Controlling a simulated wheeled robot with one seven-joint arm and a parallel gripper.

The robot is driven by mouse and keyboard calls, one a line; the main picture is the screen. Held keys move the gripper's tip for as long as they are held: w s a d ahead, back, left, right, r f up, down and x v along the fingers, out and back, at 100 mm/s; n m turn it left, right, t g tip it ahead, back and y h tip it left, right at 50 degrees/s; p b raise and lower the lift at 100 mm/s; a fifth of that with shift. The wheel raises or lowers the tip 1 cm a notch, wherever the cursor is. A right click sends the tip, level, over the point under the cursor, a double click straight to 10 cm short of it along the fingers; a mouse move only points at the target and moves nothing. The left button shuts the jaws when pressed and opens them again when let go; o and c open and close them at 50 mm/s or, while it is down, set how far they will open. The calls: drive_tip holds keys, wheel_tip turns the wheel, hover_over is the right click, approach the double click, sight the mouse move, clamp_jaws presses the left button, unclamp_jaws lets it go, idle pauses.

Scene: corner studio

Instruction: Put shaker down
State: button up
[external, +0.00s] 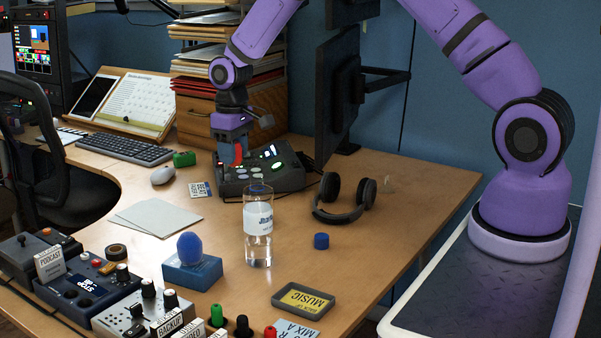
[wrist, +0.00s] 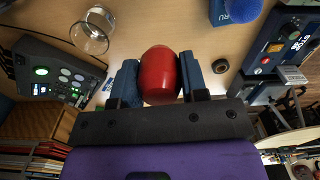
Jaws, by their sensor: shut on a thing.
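The shaker is a red, rounded, egg-like piece (wrist: 160,76), seen close in the wrist view. My gripper (wrist: 158,70) is shut on it, with one blue finger on each side. In the external view my gripper (external: 230,155) hangs over the desk (external: 400,221), just in front of the dark control box. The shaker shows there as a small red patch (external: 238,154) between the fingers. It appears to be held above the desktop; its exact height is hard to tell.
A dark control box (external: 262,174) stands close behind my gripper. A clear bottle (external: 258,222), headphones (external: 344,197) and a blue ball on a blue block (external: 190,258) stand nearby. Paper sheets (external: 157,217) lie at the left. Bare desk shows between the sheets and the bottle.

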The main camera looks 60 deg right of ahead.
drive_tip(key=w+a+f+n, duration=0.1)
drive_tip(key=w+f+n, duration=0.1)
drive_tip(key=w+f, duration=0.95)
drive_tip(key=shift+s+a+f, duration=0.1)
drive_tip(key=shift+s+f, duration=0.05)
drive_tip(key=shift+f, duration=2.45)
drive_tip(key=shift+s+f, duration=0.1)
drive_tip(key=shift+f, duration=2.45)
drive_tip(key=o, duration=0.9)
drive_tip(key=shift+f, duration=0.1)
